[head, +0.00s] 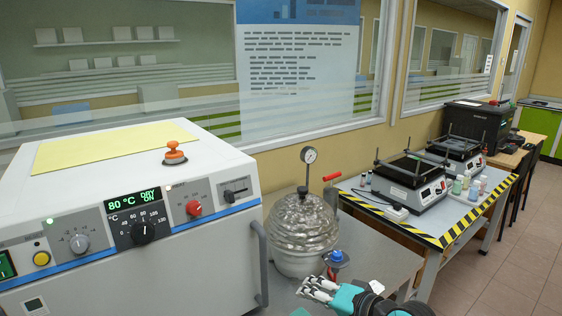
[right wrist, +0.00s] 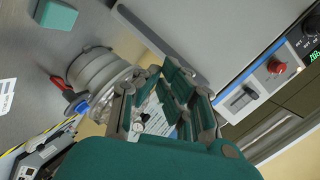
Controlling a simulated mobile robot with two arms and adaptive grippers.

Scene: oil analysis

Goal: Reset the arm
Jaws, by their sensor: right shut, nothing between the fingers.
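My right gripper (head: 310,286) is at the bottom of the head view, in front of the glass desiccator, with its fingers pointing left. It is shut with nothing between the fingers. In the right wrist view its fingers (right wrist: 172,80) reach up past the desiccator, whose base shows on the left. My left gripper is in neither view.
The desiccator (head: 302,222), with gauge and red-handled valve, stands on a metal table (head: 385,255). A white oven (head: 140,180) reading 80 °C fills the left. A striped-edge table (head: 440,238) with hotplate devices stands behind right. Floor at right is clear.

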